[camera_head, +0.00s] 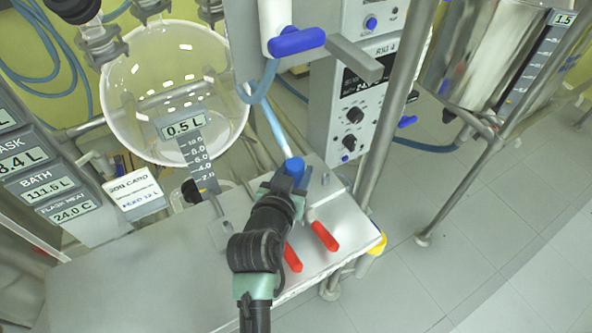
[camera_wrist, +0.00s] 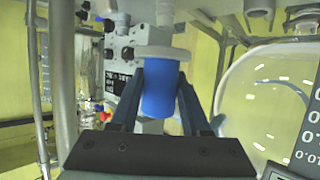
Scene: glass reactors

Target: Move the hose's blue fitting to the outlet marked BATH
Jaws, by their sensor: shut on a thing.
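My gripper (camera_head: 291,181) is shut on the hose's blue fitting (camera_head: 294,164), above the grey bench top. In the wrist view, the two dark fingers of my gripper (camera_wrist: 161,82) press on either side of the blue fitting (camera_wrist: 160,98), which stands roughly upright under a pale collar. The pale hose (camera_head: 272,125) rises from the fitting to the upper left, toward the white valve with a blue handle. BATH is readable only on the display panel (camera_head: 50,188) at the left, above 111.5 L. I cannot make out an outlet marked BATH.
Two red handles (camera_head: 323,236) (camera_head: 292,257) sit on the bench top (camera_head: 130,280) beside my arm. A round glass vessel (camera_head: 150,70) stands behind left. A control box (camera_head: 352,115) and a steel post (camera_head: 393,110) stand behind right. Open floor lies at the right.

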